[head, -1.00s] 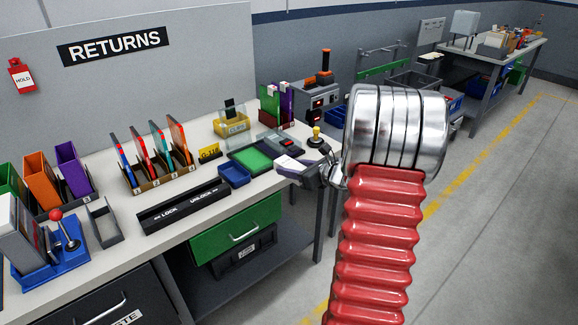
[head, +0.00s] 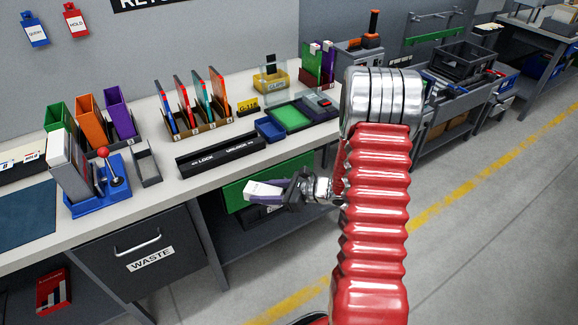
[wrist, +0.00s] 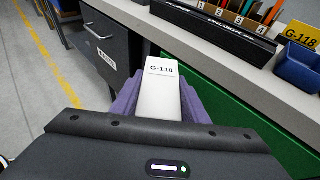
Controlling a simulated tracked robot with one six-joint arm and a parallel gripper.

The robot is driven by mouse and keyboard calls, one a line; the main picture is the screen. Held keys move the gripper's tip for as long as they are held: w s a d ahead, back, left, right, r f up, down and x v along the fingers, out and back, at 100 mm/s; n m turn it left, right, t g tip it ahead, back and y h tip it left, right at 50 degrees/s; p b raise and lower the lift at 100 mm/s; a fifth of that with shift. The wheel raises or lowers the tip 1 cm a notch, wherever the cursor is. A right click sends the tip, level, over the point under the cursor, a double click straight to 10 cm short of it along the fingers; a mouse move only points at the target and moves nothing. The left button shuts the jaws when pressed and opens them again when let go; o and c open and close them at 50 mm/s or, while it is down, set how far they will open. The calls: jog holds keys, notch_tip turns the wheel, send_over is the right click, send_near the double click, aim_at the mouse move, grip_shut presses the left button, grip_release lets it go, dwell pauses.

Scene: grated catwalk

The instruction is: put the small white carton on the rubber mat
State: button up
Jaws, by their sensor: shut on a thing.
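The small white carton (head: 262,188) is held in my gripper (head: 275,193), in front of the bench near the green drawer. In the wrist view the carton (wrist: 160,97) carries a label reading G-118 and sits between the purple fingers (wrist: 160,108), which are shut on it. A dark blue-teal flat mat (head: 26,218), which looks like the rubber mat, lies on the bench top at the far left of the head view, partly cut off by the frame. The carton is well to the right of it.
A blue joystick box (head: 98,190) and a grey bracket (head: 145,166) stand right of the mat. A black lock bar (head: 222,154), a blue tray (head: 270,129) and a green pad (head: 291,117) lie further right. Upright colored holders (head: 90,120) line the back.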

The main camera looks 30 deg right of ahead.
jog(key=s+a+f+n+g+y, duration=0.2)
jog(key=a+f, duration=0.3)
jog(key=a, duration=0.5)
jog(key=shift+s, duration=0.5)
